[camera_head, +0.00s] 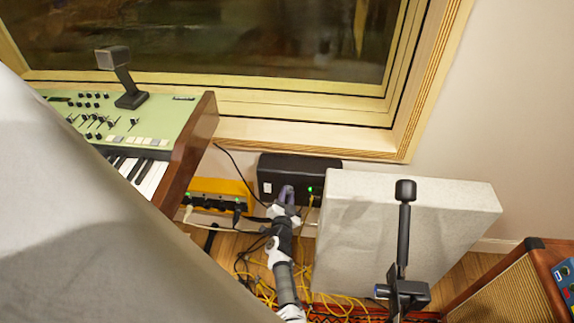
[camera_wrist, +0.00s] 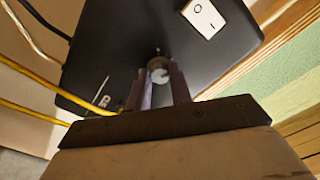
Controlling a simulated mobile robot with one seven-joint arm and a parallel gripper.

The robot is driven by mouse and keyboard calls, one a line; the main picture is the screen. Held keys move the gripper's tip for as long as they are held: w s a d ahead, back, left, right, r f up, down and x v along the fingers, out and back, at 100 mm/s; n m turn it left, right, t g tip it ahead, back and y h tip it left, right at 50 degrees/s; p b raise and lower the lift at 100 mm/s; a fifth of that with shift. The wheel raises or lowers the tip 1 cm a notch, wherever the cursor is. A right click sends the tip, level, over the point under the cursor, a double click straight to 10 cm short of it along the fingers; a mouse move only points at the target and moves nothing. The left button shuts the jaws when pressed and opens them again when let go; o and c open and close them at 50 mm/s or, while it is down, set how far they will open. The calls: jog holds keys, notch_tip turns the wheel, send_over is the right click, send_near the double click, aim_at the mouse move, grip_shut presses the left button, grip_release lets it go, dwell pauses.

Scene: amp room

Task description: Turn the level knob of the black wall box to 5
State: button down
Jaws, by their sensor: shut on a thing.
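The black wall box (camera_head: 300,165) is mounted low on the wall under the window, with a lit green light on its right side. In the wrist view the box (camera_wrist: 125,35) fills the upper middle and looks tilted. My gripper (camera_head: 287,192) reaches up to the box's front. In the wrist view my gripper (camera_wrist: 158,75) is shut on the level knob (camera_wrist: 159,71), a small round knob with a pale face, with one finger on each side. The scale marks are mostly hidden or too small to read, so the knob's setting cannot be told.
A white rocker switch (camera_wrist: 203,17) sits on the box near the knob. Yellow cables (camera_wrist: 45,108) run to the box. A yellow box (camera_head: 220,188) is to its left, a pale grey panel (camera_head: 400,215) close on its right, and a green keyboard (camera_head: 130,120) at left.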

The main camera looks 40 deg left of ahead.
jog(key=shift+m, duration=0.4)
jog(key=c, duration=1.3)
grip_release()
jog(key=shift+o, duration=0.2)
notch_tip(320, 180, up, 20)
jog(key=p, duration=1.4)
